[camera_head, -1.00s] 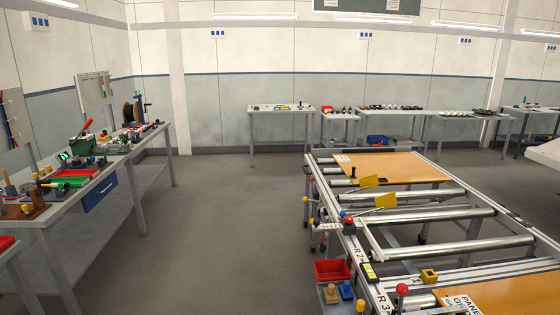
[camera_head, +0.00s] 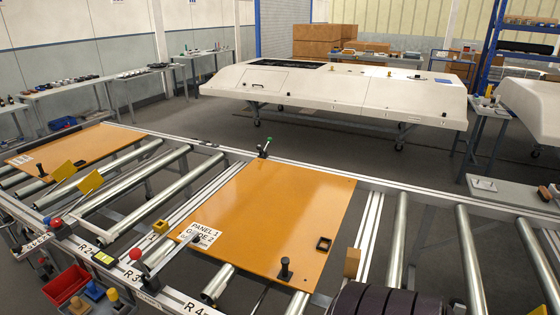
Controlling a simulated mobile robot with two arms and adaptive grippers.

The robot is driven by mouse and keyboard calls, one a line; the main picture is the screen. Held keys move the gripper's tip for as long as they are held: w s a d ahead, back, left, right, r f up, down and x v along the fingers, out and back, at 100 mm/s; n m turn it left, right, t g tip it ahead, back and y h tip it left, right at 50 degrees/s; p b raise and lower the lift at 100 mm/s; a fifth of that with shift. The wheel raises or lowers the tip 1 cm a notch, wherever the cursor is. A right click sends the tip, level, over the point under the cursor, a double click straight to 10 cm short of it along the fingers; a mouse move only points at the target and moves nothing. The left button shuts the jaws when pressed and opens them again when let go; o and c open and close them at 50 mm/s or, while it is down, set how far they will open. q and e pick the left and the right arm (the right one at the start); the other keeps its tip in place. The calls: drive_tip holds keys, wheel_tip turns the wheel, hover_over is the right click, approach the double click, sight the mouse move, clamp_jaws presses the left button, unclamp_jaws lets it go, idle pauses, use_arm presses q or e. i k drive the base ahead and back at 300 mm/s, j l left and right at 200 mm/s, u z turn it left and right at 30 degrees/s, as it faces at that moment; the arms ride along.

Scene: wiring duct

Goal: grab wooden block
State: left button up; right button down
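A small tan wooden block (camera_head: 351,262) stands upright at the lower right edge of the large orange panel (camera_head: 270,215) on the roller table. A dark, ribbed, rounded shape (camera_head: 385,301) sits just in front of it at the bottom edge of the view; I cannot tell what it is. Neither of my grippers shows in the head view.
A yellow block with a hole (camera_head: 161,226) and a red bin (camera_head: 66,285) are at the left. A white vehicle-like body (camera_head: 335,90) stands behind. Grey floor lies between.

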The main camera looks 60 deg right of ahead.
sight(352, 257)
drive_tip(key=z, duration=2.55)
